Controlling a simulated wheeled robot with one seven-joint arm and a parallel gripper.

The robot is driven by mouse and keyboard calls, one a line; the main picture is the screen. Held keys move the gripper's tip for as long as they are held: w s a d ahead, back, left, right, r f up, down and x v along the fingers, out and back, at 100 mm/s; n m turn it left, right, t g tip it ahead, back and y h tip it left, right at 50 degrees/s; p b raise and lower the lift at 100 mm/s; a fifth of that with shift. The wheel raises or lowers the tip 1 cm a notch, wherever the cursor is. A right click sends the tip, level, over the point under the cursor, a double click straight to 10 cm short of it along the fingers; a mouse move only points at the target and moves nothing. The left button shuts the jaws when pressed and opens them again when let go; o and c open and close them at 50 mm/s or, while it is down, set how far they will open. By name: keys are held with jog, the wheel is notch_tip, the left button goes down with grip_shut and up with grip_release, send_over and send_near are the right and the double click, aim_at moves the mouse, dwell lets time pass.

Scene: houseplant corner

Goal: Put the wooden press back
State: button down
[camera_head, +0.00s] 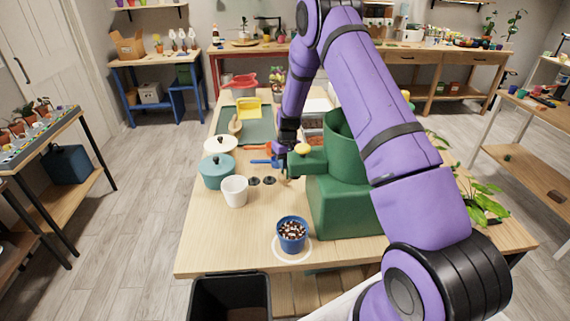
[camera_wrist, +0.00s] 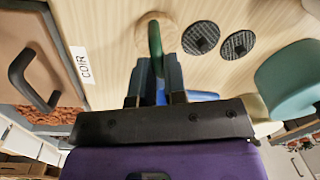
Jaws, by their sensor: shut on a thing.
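The wooden press shows in the wrist view as a round pale wooden disc (camera_wrist: 146,34) with an upright green handle (camera_wrist: 155,48). My gripper (camera_wrist: 155,80) is shut on that handle, with one finger on each side. I cannot tell whether the disc touches the table.
Two black mesh discs (camera_wrist: 220,40) lie beside the press. A white cup (camera_head: 235,191), teal pot (camera_head: 216,173) and blue-handled tool (camera_head: 261,161) are to the left. A blue pot (camera_head: 291,237) with a speckled fill stands in front. A green box (camera_head: 343,208) is at right. The front left table is clear.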

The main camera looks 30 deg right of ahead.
jog(key=c, duration=1.2)
grip_release()
jog(key=shift+o, duration=0.2)
jog(key=s+a+r+t, duration=0.1)
jog(key=s+r, duration=0.2)
jog(key=r, duration=0.9)
jog(key=s+a+r, duration=0.1)
jog(key=s+r, duration=0.1)
jog(key=r, duration=1.1)
jog(key=s+a+r+t, duration=0.2)
jog(key=s+a+r, duration=0.2)
jog(key=s+r, duration=0.8)
jog(key=s+a+r+t, duration=0.1)
jog(key=s+a+r, duration=0.1)
jog(key=s, duration=1.1)
jog(key=s+a+r+t+h, duration=0.1)
jog(key=s+a+r, duration=0.1)
jog(key=s, duration=1.1)
jog(key=shift+a+r, duration=0.25)
jog(key=shift+r, duration=0.3)
jog(key=shift+w, duration=0.1)
